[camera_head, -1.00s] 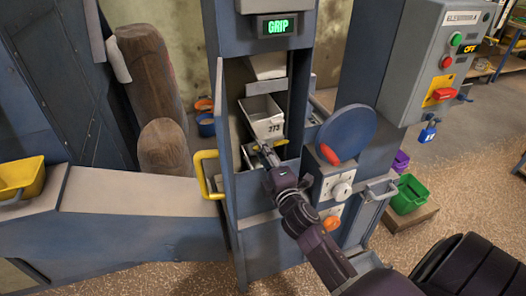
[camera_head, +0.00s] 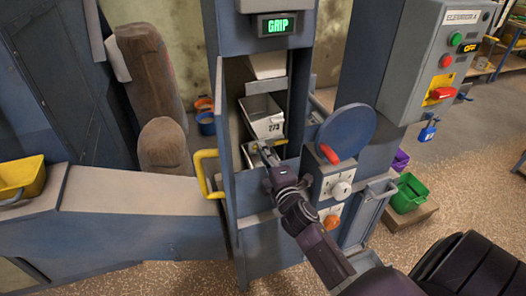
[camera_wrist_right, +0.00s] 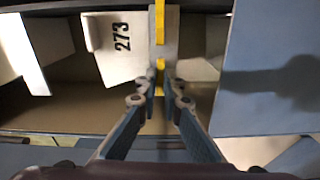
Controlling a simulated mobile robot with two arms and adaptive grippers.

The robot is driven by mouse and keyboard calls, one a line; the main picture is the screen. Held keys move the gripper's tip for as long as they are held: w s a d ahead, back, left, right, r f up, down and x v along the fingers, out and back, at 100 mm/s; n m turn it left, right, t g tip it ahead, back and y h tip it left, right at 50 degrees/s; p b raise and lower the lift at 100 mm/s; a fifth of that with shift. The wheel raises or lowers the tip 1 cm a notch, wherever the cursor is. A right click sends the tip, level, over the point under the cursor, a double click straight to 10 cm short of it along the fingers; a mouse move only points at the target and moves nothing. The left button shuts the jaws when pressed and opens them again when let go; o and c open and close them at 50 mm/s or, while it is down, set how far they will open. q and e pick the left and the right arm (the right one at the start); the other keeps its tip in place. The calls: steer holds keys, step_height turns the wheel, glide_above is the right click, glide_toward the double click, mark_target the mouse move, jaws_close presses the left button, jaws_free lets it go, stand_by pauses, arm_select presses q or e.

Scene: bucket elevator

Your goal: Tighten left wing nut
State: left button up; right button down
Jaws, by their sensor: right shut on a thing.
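The bucket marked 273 (camera_head: 263,118) hangs inside the open blue elevator housing, and it also shows in the wrist view (camera_wrist_right: 108,45). A small yellow part (camera_wrist_right: 160,65), probably the left wing nut, sits at the bucket's lower front. My right gripper (camera_head: 260,150) reaches in from the lower right to just below the bucket. In the wrist view its fingertips (camera_wrist_right: 164,90) are close together on the small yellow part and largely hide it. A second yellow part (camera_head: 279,142) shows to the right of the gripper. My left gripper is not in view.
The open door with its yellow handle (camera_head: 207,174) stands left of the opening. A round blue cover (camera_head: 346,132) and a white knob panel (camera_head: 338,187) stand to the right. The control box (camera_head: 432,62) is farther right. A green bucket (camera_head: 408,194) sits on a low block.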

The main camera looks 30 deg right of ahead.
steer(key=shift+m+p, duration=2.7)
steer(key=shift+m, duration=6)
steer(key=c, duration=2.1)
jaws_free()
steer(key=v, duration=1.2)
steer(key=shift+a, duration=0.1)
